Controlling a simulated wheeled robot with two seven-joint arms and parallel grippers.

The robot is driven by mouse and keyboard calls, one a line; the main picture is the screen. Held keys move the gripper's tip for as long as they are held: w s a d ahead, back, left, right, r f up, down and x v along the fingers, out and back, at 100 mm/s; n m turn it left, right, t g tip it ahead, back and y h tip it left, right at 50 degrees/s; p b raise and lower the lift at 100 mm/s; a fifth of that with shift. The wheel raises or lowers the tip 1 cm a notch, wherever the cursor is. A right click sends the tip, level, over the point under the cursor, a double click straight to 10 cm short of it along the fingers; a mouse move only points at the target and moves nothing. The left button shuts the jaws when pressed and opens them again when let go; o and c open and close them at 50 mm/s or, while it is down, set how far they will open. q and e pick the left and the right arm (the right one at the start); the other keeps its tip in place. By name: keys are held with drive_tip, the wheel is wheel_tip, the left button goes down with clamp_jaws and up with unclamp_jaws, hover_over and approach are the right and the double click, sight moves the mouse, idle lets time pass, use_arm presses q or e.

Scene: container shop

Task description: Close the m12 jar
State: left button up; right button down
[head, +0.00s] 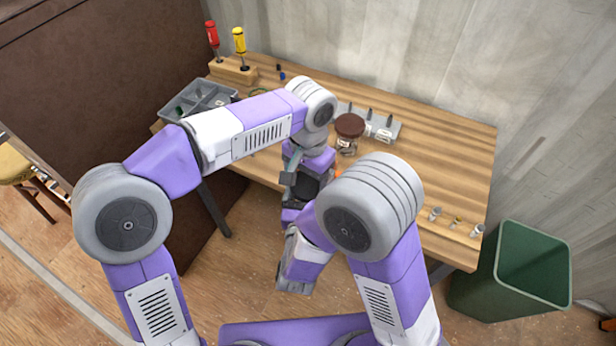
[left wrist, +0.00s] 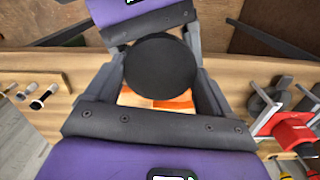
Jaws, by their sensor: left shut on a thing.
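My left gripper (head: 304,186) hangs just off the front edge of the table. In the left wrist view its two fingers flank a dark round lid (left wrist: 160,75) and are shut on it. Orange and white patches show beneath the lid; I cannot tell whether it sits on a jar. My right arm reaches in below, and its gripper is mostly hidden behind its own links; a purple and grey part, probably of that gripper, faces mine at the top of the wrist view. A clear jar with a brown lid (head: 349,125) stands on the table, just beyond my left wrist.
The wooden table (head: 450,150) carries a grey tray (head: 194,94) and a grey rack (head: 390,130). A red screwdriver (head: 212,33) and a yellow screwdriver (head: 239,40) stand in a block at the back left. Small bolts (head: 457,222) line the right front edge. A green bin (head: 530,262) stands right.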

use_arm(q)
drive_tip(key=o, duration=1)
drive_tip(key=shift+r, duration=2.25)
drive_tip(key=shift+w+r+n, duration=0.1)
drive_tip(key=shift+r+n, duration=0.7)
drive_tip(key=shift+r, duration=1)
drive_tip(key=shift+f, duration=4.05)
